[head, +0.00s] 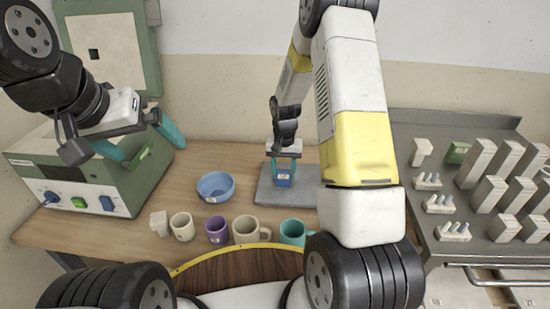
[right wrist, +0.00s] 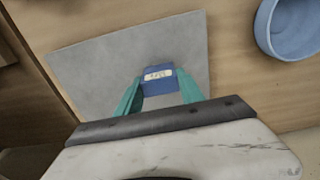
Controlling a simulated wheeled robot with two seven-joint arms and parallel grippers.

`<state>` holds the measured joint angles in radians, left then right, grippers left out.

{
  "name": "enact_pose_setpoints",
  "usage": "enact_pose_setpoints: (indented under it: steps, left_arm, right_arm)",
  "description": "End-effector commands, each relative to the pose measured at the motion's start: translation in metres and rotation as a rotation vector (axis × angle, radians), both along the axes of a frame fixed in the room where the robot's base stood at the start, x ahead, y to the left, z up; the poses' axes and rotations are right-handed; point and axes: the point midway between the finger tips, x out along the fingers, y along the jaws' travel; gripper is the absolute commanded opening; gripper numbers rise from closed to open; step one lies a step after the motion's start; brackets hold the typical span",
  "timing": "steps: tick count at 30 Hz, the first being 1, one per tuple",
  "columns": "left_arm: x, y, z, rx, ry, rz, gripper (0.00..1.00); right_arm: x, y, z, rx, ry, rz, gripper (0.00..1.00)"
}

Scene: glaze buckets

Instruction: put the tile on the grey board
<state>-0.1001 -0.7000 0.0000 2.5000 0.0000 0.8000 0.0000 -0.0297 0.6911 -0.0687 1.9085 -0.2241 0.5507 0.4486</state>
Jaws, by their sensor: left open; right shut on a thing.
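The tile (head: 283,181) is blue with a small white label. It shows at the grey board, between the teal fingers of my right gripper (head: 284,170). In the right wrist view the tile (right wrist: 158,80) sits between both fingertips (right wrist: 158,92), over the grey board (right wrist: 90,75). I cannot tell whether the tile touches the board. The grey board (head: 268,196) lies flat on the wooden table, partly hidden by my right arm. My left gripper (head: 150,142) is open and empty, up at the left in front of the green and white machine.
A blue bowl (head: 215,187) stands left of the board. In front are a cream mug (head: 182,227), a purple mug (head: 217,230), a beige mug (head: 247,230), a teal mug (head: 292,231) and a small whitish block (head: 159,223). A grey cart (head: 440,215) with pale blocks is right.

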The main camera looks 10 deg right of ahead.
Motion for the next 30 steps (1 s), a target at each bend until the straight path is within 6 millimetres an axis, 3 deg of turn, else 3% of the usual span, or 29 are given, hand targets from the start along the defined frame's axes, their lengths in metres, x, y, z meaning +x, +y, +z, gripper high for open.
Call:
enact_pose_setpoints:
  steps: [5, 6, 8, 20, 23, 30]
  left_arm:
    - [0.000, 0.000, 0.000, 0.000, 0.000, 0.000, 1.00]
    - [0.000, 0.000, 0.000, 0.000, 0.000, 0.000, 1.00]
    - [0.000, 0.000, 0.000, 0.000, 0.000, 0.000, 1.00]
    - [0.000, 0.000, 0.000, 0.000, 0.000, 0.000, 1.00]
    - [0.000, 0.000, 0.000, 0.000, 0.000, 0.000, 1.00]
    - [0.000, 0.000, 0.000, 0.000, 0.000, 0.000, 1.00]
  right_arm:
    - [0.000, 0.000, -0.003, 0.000, 0.000, 0.000, 0.00]
    - [0.000, 0.000, -0.002, 0.000, 0.000, 0.000, 0.53]
    - [0.000, 0.000, -0.002, 0.000, 0.000, 0.000, 0.65]
    - [0.000, 0.000, 0.002, 0.000, -0.002, 0.000, 0.67]
    - [0.001, 0.000, 0.015, 0.000, -0.004, 0.000, 0.67]
    - [0.001, 0.000, 0.066, 0.000, -0.006, 0.000, 0.67]
